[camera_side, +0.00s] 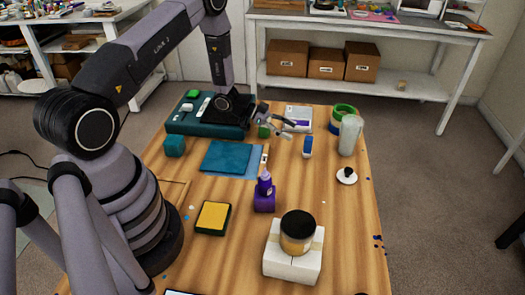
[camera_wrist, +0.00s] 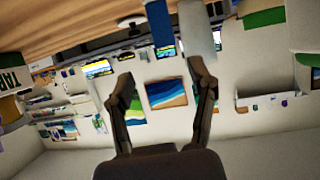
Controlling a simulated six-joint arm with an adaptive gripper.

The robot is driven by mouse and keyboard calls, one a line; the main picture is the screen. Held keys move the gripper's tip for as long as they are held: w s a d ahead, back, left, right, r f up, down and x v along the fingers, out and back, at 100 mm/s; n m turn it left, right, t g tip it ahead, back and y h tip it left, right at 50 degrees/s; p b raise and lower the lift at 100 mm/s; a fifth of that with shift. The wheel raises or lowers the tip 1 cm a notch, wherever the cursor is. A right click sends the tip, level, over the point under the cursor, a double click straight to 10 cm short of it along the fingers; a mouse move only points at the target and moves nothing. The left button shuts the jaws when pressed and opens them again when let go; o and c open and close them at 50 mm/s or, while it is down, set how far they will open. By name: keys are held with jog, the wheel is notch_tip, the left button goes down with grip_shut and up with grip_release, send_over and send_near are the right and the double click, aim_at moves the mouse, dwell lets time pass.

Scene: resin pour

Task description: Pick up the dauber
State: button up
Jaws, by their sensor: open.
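No item is plainly marked as the dauber. A small upright blue piece with a white part (camera_side: 308,147) and a white disc with a black knob (camera_side: 346,177) stand right of centre on the table; I cannot tell which one is the dauber. In the wrist view the blue piece (camera_wrist: 160,24) and the knobbed disc (camera_wrist: 131,21) show at the top. My gripper (camera_side: 292,124) is open and empty above the far part of the table, beyond the blue piece and left of it. Its spread fingers (camera_wrist: 164,78) show in the wrist view.
Teal sheets (camera_side: 230,157) lie left.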

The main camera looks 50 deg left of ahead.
aim_at(308, 138)
jog(key=x, duration=0.7)
jog(key=shift+w+a+f, duration=0.15)
jog(key=shift+w+a, duration=0.05)
jog(key=shift+a, duration=0.1)
grip_shut()
